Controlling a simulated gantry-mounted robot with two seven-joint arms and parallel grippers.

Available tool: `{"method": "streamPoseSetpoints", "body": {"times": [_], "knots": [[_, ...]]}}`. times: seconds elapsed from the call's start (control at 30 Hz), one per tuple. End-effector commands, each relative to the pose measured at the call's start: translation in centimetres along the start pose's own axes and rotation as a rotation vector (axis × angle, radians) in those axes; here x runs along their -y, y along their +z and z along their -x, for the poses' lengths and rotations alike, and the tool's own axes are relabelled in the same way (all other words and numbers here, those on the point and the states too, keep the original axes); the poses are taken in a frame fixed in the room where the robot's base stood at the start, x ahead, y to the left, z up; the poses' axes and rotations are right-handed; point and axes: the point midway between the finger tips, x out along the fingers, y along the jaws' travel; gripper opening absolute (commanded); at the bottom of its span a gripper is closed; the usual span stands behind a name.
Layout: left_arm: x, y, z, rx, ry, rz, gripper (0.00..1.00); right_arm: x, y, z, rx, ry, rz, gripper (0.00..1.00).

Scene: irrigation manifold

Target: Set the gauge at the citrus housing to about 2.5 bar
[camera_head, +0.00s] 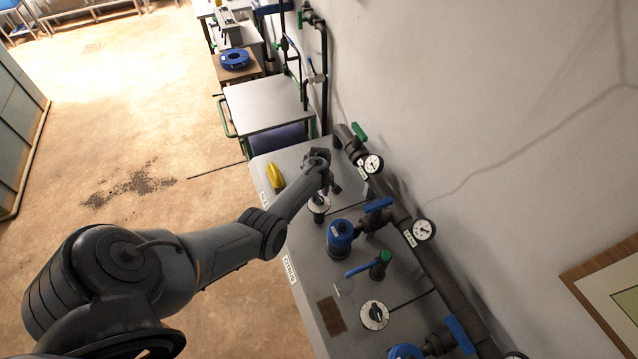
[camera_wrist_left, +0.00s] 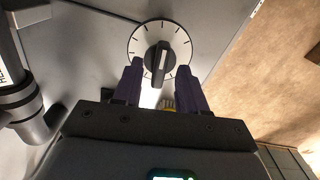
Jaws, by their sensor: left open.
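My left gripper (camera_head: 330,187) reaches over the bench and is open. Below it is a white dial (camera_head: 319,204) with a dark knob. In the left wrist view the dial (camera_wrist_left: 136,42) shows black tick marks, and its black knob (camera_wrist_left: 162,58) stands roughly upright in the picture between the fingertips (camera_wrist_left: 160,74); contact cannot be told. A CITRUS label (camera_head: 290,270) is on the bench's front edge. A blue housing (camera_head: 340,238) stands near it. Round gauges (camera_head: 373,164) and (camera_head: 423,229) sit on the dark pipe; their readings are too small. My right gripper is not in view.
A second dial (camera_head: 375,315) lies nearer on the grey bench (camera_head: 297,240). A green valve with a blue lever (camera_head: 362,268), a blue-handled valve (camera_head: 377,205), a brown plate (camera_head: 332,316) and a yellow object (camera_head: 275,176) are close by. The floor at left is clear.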

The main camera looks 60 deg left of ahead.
Motion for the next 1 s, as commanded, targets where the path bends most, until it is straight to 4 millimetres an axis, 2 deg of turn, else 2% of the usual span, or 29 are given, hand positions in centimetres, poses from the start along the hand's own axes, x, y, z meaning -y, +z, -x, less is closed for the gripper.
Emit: {"method": "streamPoseSetpoints", "body": {"times": [0.03, 0.3, 0.5, 0.7, 1.0], "knots": [[0.0, 0.0, 1.0, -0.001, 0.002, 0.000, 0.41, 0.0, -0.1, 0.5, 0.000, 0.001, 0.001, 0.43], [0.0, 0.0, 5.5, -0.002, 0.002, 0.000, 0.41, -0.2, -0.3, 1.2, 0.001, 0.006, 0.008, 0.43], [0.0, 0.0, 8.1, -0.001, 0.001, 0.000, 0.41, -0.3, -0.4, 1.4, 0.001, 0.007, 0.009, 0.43], [0.0, 0.0, 9.3, 0.000, 0.000, 0.000, 0.41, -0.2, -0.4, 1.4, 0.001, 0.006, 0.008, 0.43], [0.0, 0.1, 9.4, 0.001, 0.000, 0.000, 0.41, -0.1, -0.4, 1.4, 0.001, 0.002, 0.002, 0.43]]}}
